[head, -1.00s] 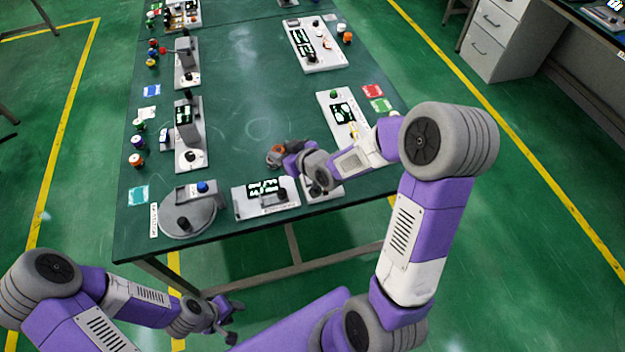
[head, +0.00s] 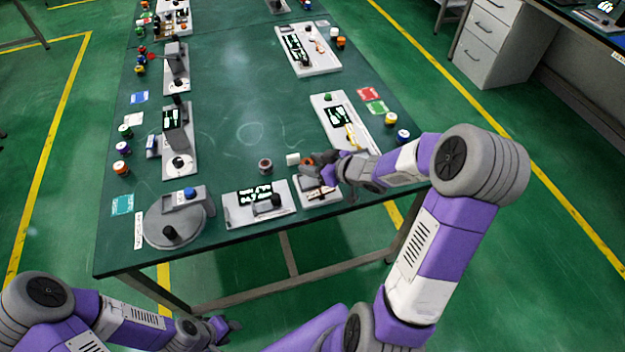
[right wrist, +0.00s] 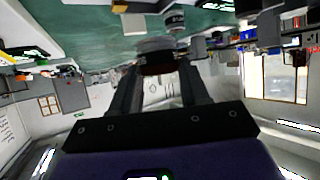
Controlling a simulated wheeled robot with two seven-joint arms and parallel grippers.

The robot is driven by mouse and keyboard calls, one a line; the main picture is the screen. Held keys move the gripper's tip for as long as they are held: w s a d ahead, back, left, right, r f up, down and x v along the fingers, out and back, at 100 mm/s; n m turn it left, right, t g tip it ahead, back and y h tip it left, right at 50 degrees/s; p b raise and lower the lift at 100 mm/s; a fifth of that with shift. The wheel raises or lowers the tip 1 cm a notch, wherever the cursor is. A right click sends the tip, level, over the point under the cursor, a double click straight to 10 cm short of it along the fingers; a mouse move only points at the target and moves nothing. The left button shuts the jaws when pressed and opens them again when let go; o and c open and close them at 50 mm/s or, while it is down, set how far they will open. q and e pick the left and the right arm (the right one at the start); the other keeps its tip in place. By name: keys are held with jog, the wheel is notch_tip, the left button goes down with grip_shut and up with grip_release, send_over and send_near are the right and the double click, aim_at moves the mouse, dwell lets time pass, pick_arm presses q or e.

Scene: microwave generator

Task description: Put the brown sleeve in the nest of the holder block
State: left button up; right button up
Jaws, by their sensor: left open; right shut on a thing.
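My right gripper (head: 311,166) is shut on the brown sleeve (right wrist: 158,65). In the right wrist view the sleeve sits dark red-brown between the fingertips, with a grey round shape just beyond it. In the head view only an orange-brown patch of it shows at the fingertips. The gripper is just above the back of a small pale base with a grey block (head: 309,184), which seems to be the holder block. Its nest is hard to make out, partly behind the gripper. My left gripper (head: 226,326) is open and empty, low in front of the table.
A dark hollow cylinder (head: 265,166) and a white cube (head: 293,159) stand left of the right gripper. A white panel (head: 259,205) lies left of the holder, with a round grey fixture (head: 178,224) further left. The table's middle (head: 245,100) is clear.

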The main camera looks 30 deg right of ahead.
notch_tip(320, 180, down, 5)
jog(key=shift+b, duration=1.25)
jog(key=shift+f, duration=0.15)
jog(key=o, duration=1.2)
jog(key=shift+c, duration=0.2)
